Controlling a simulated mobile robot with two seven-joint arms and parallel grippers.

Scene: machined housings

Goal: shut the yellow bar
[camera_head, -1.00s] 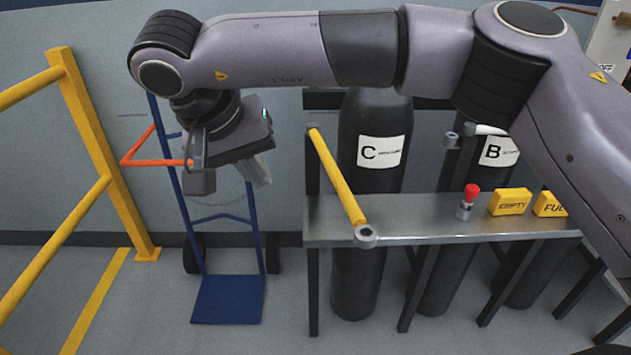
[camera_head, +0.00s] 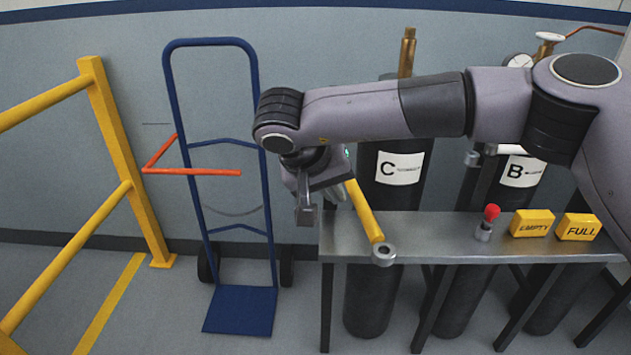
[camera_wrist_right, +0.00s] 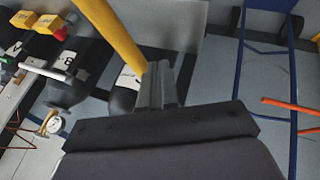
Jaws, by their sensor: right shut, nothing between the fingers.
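The yellow bar (camera_head: 364,212) sticks out over the left end of the grey metal shelf, with a grey ring at its near end. Its far part is hidden behind my right wrist in the head view. My right gripper (camera_head: 306,212) is shut and empty, just left of the bar. In the right wrist view, the bar (camera_wrist_right: 115,32) slants down from the top to beside the closed fingers (camera_wrist_right: 160,85). I cannot tell whether they touch it. My left gripper is not in view.
The metal shelf (camera_head: 450,228) stands before dark gas cylinders, one marked C (camera_head: 398,168). A red-topped knob (camera_head: 490,213) and yellow EMPTY (camera_head: 532,222) and FULL (camera_head: 578,227) blocks sit on it. A blue hand truck (camera_head: 240,308) and a yellow railing (camera_head: 125,165) stand left.

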